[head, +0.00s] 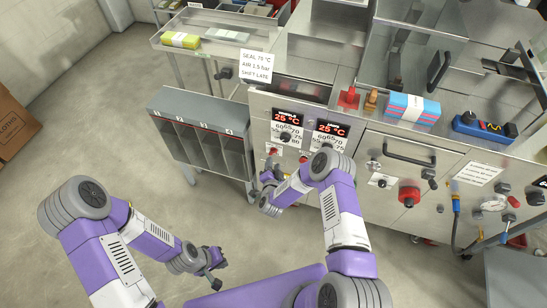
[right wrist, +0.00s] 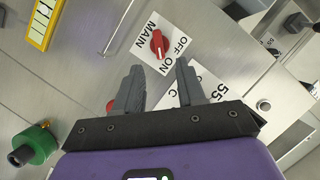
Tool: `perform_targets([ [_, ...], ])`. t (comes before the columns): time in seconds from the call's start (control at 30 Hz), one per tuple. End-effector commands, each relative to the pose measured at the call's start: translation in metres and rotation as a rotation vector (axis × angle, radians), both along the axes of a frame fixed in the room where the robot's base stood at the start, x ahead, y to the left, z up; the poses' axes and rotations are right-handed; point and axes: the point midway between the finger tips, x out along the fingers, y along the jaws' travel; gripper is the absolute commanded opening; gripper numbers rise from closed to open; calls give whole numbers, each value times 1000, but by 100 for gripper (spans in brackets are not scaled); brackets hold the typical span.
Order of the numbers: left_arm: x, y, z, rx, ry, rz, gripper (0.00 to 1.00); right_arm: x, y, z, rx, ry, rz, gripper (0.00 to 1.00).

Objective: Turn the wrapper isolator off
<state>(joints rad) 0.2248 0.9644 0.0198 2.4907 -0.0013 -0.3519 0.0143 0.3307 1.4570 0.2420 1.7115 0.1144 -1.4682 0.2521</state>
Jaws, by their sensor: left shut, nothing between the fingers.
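My left gripper (head: 214,264) is shut and empty, away from the machine over the floor.
Two temperature displays (head: 287,118) with dials sit on the panel. A red stop button (head: 408,196) and a handle (head: 408,153) are to the right. A grey slotted bin (head: 205,140) stands left. A green knob (right wrist: 35,144) is near in the wrist view.

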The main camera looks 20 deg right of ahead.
Motion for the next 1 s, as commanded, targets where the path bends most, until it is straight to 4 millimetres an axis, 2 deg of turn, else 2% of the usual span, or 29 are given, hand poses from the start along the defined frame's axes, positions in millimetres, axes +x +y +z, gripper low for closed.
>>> perform_targets([
  [0.2, 0, 0, -11, 0, 0, 0, 0, 32, -11, -11, -1, 0, 0, 39],
  [0.33, 0, 0, -15, 0, 0, 0, 0, 46, -15, -15, -1, 2, 2, 39],
  [0.5, 0, 0, -17, 0, 0, 0, 0, 55, -18, -17, -1, 3, 4, 39],
  [0.77, 0, 0, -17, 0, 0, 0, 0, 56, -18, -17, -1, 4, 4, 39],
  [1.0, 0, 0, -17, 0, 0, 0, 0, 56, -18, -17, -1, 4, 4, 4],
])
